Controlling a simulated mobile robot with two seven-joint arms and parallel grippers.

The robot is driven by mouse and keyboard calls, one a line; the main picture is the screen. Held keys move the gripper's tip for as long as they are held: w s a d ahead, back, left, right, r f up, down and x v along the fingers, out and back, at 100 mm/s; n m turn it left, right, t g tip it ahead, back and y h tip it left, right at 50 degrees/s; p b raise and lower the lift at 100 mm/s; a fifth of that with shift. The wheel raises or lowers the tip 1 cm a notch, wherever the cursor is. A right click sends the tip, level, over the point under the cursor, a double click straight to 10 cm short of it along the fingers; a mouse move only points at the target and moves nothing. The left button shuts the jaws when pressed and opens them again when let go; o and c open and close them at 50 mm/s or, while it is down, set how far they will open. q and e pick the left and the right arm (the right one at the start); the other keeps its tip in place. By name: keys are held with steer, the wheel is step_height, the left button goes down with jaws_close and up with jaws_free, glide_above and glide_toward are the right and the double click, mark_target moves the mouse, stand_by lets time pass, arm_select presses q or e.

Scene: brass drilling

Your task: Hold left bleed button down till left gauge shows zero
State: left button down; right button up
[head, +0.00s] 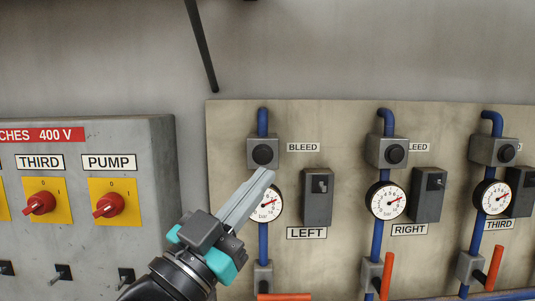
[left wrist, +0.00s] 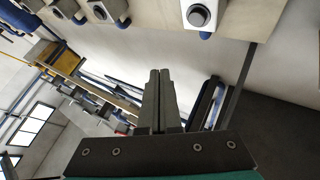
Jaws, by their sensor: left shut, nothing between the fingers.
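The left bleed button (head: 263,154) is a black round knob on a grey block on the blue pipe, above the LEFT label. The left gauge (head: 270,205) is a white dial just below it, partly covered by my gripper; its red needle points up and right, off zero as far as I can see. My left gripper (head: 267,174) is shut and empty, its tips appearing just below the button block. In the left wrist view the shut fingers (left wrist: 160,73) stand apart from a black button (left wrist: 199,15) on a pale block at the top. My right gripper is not in view.
Matching buttons and gauges for RIGHT (head: 388,200) and THIRD (head: 493,197) stand to the right. A dark switch box (head: 317,197) sits beside the left gauge. The left orange handle (head: 285,297) lies level. A grey cabinet (head: 150,190) with red switches stands left.

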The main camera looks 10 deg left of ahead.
arm_select(q)
steer(key=shift+s+r, duration=0.1)
steer(key=shift+s, duration=0.05)
steer(key=b, duration=0.3)
glide_toward(269, 153)
steer(key=w+d+r, duration=0.2)
steer(key=d+r, duration=0.1)
steer(key=shift+w+r, duration=0.1)
steer(key=shift+w, duration=0.6)
steer(key=shift+a+p, duration=0.1)
steer(key=shift+p, duration=0.2)
stand_by(1.3)
steer(key=shift+w, duration=0.4)
steer(key=shift+w+a, duration=0.15)
steer(key=shift+w, duration=0.35)
stand_by(2.3)
